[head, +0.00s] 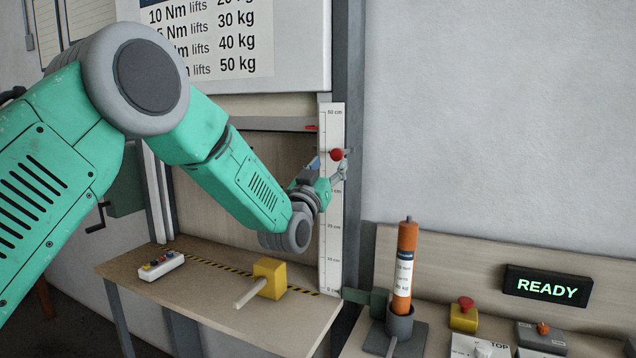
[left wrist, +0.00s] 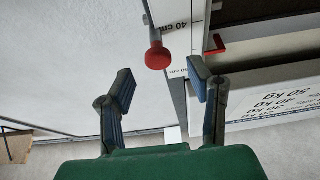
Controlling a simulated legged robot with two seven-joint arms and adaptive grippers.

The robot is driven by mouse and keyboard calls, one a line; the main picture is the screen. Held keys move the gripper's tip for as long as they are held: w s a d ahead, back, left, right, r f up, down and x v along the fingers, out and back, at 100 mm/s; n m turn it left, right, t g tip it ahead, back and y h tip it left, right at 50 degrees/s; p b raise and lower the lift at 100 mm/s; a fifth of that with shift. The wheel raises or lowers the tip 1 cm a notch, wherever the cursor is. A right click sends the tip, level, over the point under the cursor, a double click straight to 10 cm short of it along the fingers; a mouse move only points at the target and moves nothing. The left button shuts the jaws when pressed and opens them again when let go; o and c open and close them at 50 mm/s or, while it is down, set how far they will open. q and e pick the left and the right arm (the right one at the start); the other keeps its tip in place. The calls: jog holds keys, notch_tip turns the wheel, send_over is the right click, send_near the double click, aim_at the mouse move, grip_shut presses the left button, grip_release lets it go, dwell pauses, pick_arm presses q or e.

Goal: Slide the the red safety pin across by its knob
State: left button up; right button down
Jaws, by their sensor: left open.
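The red safety pin's round knob (head: 337,154) shows in front of the upright white scale in the head view. In the left wrist view the red knob (left wrist: 157,56) sits at the end of a grey rod, beyond the fingertips and between their lines. My left gripper (head: 332,168) is close to the knob. Its two blue-grey fingers (left wrist: 160,80) are spread with nothing between them, and a gap shows between them and the knob. The pin's far end and seat are not clear. My right gripper is in neither view.
The white scale (head: 331,240) runs up the grey post. A small red pointer (head: 311,128) is near its top. Below stand a yellow block with a rod (head: 270,278) and a white button box (head: 161,266). An orange cylinder (head: 405,265) and READY display (head: 547,287) are right.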

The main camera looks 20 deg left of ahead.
pick_arm(q)
jog(key=a+v, duration=0.1)
jog(key=v, duration=0.6)
jog(key=shift+f, duration=0.2)
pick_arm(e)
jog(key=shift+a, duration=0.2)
pick_arm(q)
jog(key=shift+d, duration=0.15)
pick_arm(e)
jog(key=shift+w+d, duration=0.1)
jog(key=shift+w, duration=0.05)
